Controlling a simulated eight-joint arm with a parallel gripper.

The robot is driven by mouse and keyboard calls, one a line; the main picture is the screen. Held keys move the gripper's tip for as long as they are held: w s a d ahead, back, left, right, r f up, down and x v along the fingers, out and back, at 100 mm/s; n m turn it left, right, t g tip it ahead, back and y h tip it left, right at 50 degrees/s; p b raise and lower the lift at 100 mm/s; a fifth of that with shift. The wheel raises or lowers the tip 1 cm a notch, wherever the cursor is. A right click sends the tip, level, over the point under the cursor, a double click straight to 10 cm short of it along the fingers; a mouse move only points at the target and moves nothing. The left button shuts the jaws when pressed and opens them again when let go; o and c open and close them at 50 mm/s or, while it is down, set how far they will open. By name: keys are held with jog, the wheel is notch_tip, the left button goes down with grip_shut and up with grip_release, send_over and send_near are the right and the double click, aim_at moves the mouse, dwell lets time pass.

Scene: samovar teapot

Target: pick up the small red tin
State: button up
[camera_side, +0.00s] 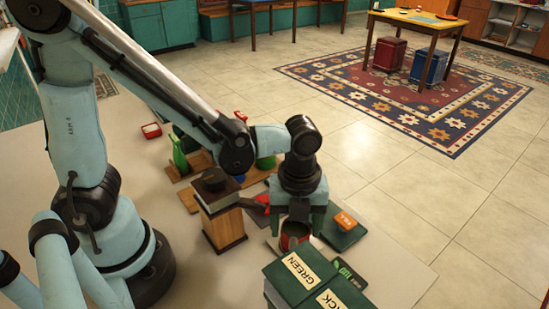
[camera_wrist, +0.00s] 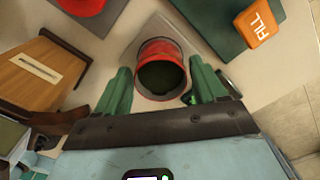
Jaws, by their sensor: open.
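The small red tin (camera_wrist: 160,45) stands open-topped on a light square in the wrist view, its inside dark. It also shows in the side view (camera_side: 291,240), partly hidden by my gripper. My gripper (camera_side: 297,222) points down over the tin. In the wrist view my gripper (camera_wrist: 161,84) is open, with one green finger to the left of the tin and one to the right. I cannot tell whether either finger touches the tin.
A dark green mat (camera_side: 342,238) with an orange FILL block (camera_side: 346,221) lies to the right. A wooden box (camera_side: 223,228) stands to the left. Another red object (camera_wrist: 80,5) is at the wrist view's upper left.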

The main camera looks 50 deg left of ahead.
jog(key=shift+f, duration=1.15)
jog(key=c, duration=0.8)
jog(key=shift+c, duration=0.2)
jog(key=shift+r, duration=0.15)
